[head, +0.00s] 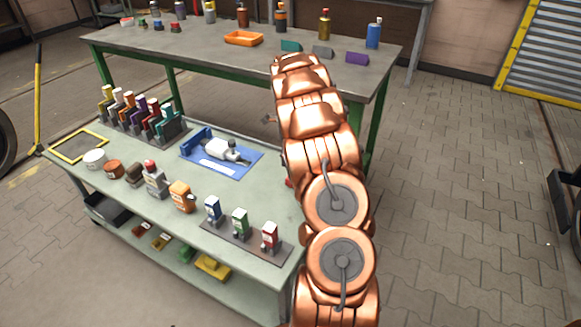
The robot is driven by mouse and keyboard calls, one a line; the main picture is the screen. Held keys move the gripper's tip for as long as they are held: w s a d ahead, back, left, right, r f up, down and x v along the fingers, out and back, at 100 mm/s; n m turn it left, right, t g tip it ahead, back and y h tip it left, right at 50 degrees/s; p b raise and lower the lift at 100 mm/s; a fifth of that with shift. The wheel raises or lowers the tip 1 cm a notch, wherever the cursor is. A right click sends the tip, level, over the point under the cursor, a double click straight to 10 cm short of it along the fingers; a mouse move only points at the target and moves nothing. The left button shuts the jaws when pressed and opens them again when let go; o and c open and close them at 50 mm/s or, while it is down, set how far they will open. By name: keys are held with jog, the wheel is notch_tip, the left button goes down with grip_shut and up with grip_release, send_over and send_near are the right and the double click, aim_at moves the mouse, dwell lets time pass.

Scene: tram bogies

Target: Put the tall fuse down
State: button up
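My copper-coloured arm rises from the bottom of the head view and covers the right end of the near bench. Only a small dark part, perhaps of my gripper (268,120), shows at the arm's left edge. The fingers and anything between them are hidden behind the arm. I cannot tell for certain which thing is the tall fuse. Upright blue (213,209), green (240,222) and red (270,236) block-like parts stand on a dark strip at the near bench's front right. A small red thing (289,183) is partly hidden by my arm.
The near bench (130,205) holds a rack (172,128) of coloured parts, a blue tray (190,155) with a white tool, and a yellow-framed square (80,132). The far bench (190,45) has an orange tray (243,31) and bottles.

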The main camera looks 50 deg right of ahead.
jog(key=s+a+r+n, duration=0.3)
jog(key=a+r+n, duration=0.15)
jog(key=a, duration=0.35)
jog(key=s+a+r+n+g, duration=0.1)
jog(key=s+a+r+n, duration=0.35)
jog(key=a, duration=0.35)
jog(key=s+a+r+n, duration=0.3)
jog(key=a+n, duration=0.3)
jog(key=a, duration=0.2)
jog(key=s+a+n+g, duration=0.1)
jog(key=s+a+n, duration=0.7)
jog(key=s, duration=0.3)
jog(key=s+a+n+g, duration=0.1)
jog(key=s+a+n, duration=0.7)
jog(key=s, duration=0.4)
jog(key=shift+a+f+n, duration=0.2)
jog(key=shift+f+n, duration=0.05)
jog(key=shift+n, duration=0.65)
